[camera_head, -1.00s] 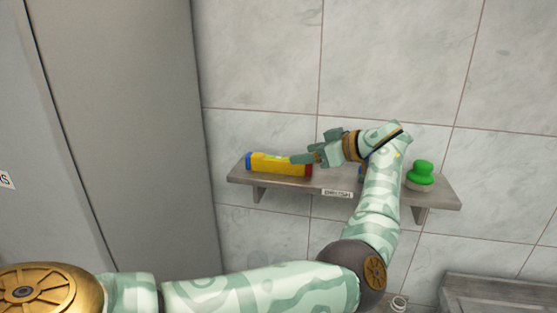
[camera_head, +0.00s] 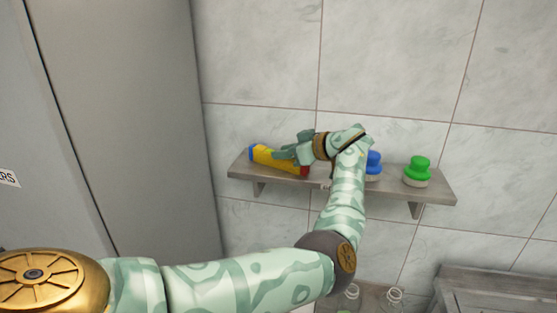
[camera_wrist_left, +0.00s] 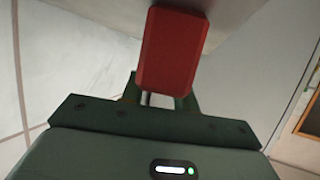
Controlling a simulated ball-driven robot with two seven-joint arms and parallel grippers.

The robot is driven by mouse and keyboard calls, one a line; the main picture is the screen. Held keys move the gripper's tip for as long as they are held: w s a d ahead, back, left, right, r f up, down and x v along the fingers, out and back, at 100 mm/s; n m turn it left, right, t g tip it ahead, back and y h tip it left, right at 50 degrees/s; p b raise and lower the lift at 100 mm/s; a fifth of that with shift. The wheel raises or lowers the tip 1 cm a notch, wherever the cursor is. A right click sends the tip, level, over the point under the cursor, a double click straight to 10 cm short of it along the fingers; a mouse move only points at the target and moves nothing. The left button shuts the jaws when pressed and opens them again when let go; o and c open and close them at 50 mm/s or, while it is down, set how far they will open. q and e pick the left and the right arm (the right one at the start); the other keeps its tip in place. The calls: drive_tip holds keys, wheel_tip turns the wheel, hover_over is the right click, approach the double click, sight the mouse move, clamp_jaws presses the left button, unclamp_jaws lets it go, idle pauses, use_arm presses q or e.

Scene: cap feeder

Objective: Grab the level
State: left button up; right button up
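The level is a yellow bar (camera_head: 270,156) with a blue end and a red end, on the wall shelf (camera_head: 400,190) in the head view. It lies at a slant, red end nearer the front. My left gripper (camera_head: 284,153) is over its right half and hides part of it. In the left wrist view the red end (camera_wrist_left: 172,50) fills the space in front of my left gripper (camera_wrist_left: 160,97). The fingers stand apart with the bar at them; whether they press on it I cannot tell. My right gripper is not in view.
On the shelf's right stand a blue-capped item (camera_head: 373,160), partly behind my arm, and a green-capped item (camera_head: 417,168). A grey cabinet (camera_head: 120,120) stands at the left. Glass bottles (camera_head: 393,298) are below.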

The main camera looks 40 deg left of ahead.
use_arm(q)
drive_tip(key=shift+f, duration=0.15)
clamp_jaws()
